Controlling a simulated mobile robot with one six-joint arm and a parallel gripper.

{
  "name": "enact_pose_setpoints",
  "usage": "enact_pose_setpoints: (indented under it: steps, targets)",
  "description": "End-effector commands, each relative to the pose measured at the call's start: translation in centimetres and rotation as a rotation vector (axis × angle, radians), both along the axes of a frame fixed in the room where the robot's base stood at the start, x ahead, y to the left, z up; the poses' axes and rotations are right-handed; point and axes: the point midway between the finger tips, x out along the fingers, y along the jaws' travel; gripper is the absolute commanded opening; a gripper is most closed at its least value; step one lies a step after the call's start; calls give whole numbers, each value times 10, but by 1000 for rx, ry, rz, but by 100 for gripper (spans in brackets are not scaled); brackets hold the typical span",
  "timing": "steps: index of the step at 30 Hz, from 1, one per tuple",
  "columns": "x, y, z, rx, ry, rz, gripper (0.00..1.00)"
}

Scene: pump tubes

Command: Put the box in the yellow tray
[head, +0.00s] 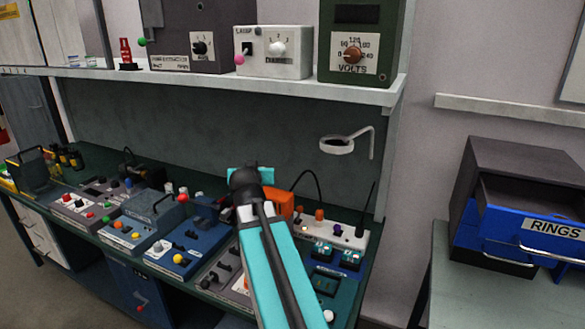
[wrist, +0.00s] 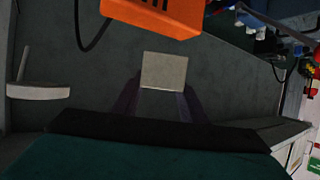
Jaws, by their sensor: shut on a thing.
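A small pale beige box (wrist: 164,70) is in the middle of the wrist view. My gripper (wrist: 162,91) has its two dark fingers on either side of the box's near end and is shut on it. In the head view my cyan and black arm reaches over the bench, and the gripper and box are hidden behind it. I cannot make out a yellow tray for certain in either view. A dark carrier with yellow edging (head: 32,170) stands at the bench's far left end, but I cannot tell whether it is the tray.
An orange device (head: 280,203) stands just right of my arm; it also shows in the wrist view (wrist: 155,14). Several control boxes crowd the bench. A shelf (head: 230,84) with instruments runs above. A blue drawer unit labelled RINGS (head: 540,228) stands on the right table.

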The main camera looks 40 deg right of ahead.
Motion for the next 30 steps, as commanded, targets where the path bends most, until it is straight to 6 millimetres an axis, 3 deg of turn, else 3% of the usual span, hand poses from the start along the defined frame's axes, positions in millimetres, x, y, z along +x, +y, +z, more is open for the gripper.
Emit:
enact_pose_setpoints:
  steps: [1, 9, 21, 25, 30]
  targets:
    - [11, 21, -4, 1, -1, 48, 17]
    - [56, 127, -18, 0, 0, 290, 17]
    - [87, 289, -29, 0, 0, 612, 17]
    - [89, 321, -30, 0, 0, 672, 17]
    - [89, 338, -30, -1, 1, 703, 17]
